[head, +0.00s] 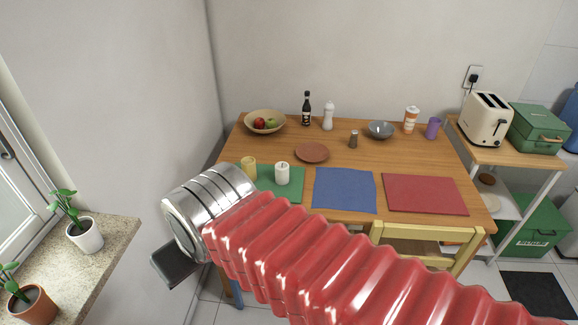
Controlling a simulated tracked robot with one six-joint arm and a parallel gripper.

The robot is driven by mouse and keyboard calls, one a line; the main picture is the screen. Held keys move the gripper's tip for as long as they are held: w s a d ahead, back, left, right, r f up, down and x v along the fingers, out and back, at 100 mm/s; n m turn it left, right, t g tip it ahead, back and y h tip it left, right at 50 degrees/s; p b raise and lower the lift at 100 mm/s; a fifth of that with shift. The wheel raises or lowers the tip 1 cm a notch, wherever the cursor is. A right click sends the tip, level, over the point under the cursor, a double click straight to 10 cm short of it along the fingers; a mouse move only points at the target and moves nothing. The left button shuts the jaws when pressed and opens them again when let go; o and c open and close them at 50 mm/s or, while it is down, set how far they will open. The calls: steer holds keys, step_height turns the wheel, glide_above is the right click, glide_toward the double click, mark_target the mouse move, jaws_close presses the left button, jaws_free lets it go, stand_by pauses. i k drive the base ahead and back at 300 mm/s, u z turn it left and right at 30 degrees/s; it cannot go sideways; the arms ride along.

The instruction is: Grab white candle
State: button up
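The white candle (282,174) stands upright on the green placemat (266,190) at the near left of the wooden table. A yellow candle or cup (248,167) stands just left of it, partly behind my arm. My arm crosses the foreground with a red ribbed sleeve and a silver metal end. A dark part of my gripper (174,264) shows below the metal end, left of the table and apart from the white candle. Its fingers cannot be made out, so its opening is unclear.
The table (350,220) also bears a blue placemat (344,190), a red placemat (425,194), a brown plate (312,152) and a fruit bowl (265,122). Bottles and a grey bowl (380,130) stand behind. A plant sill (82,265) is at left. A chair (425,237) stands in front.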

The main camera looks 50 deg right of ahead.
mark_target(282, 168)
steer(key=z, duration=0.35)
steer(key=i, duration=0.95)
steer(key=z, duration=0.35)
